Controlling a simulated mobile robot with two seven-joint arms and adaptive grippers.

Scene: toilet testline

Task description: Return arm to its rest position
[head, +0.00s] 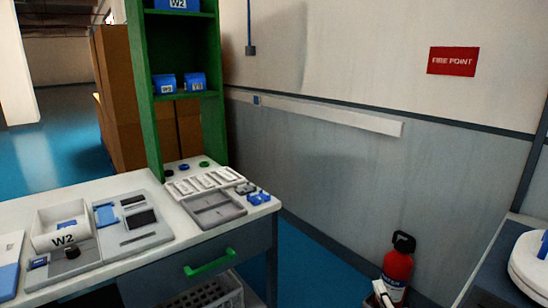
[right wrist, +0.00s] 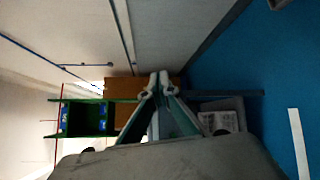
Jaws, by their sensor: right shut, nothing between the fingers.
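My right gripper (head: 381,293) shows at the bottom edge of the head view, in front of the fire extinguisher (head: 397,270). In the right wrist view my right gripper (right wrist: 159,78) has its two fingertips together with nothing between them. It is apart from the workbench (head: 150,262) and the things on it. My left gripper is in neither view.
Another surface (head: 500,265) stands at right. Blue floor lies between.

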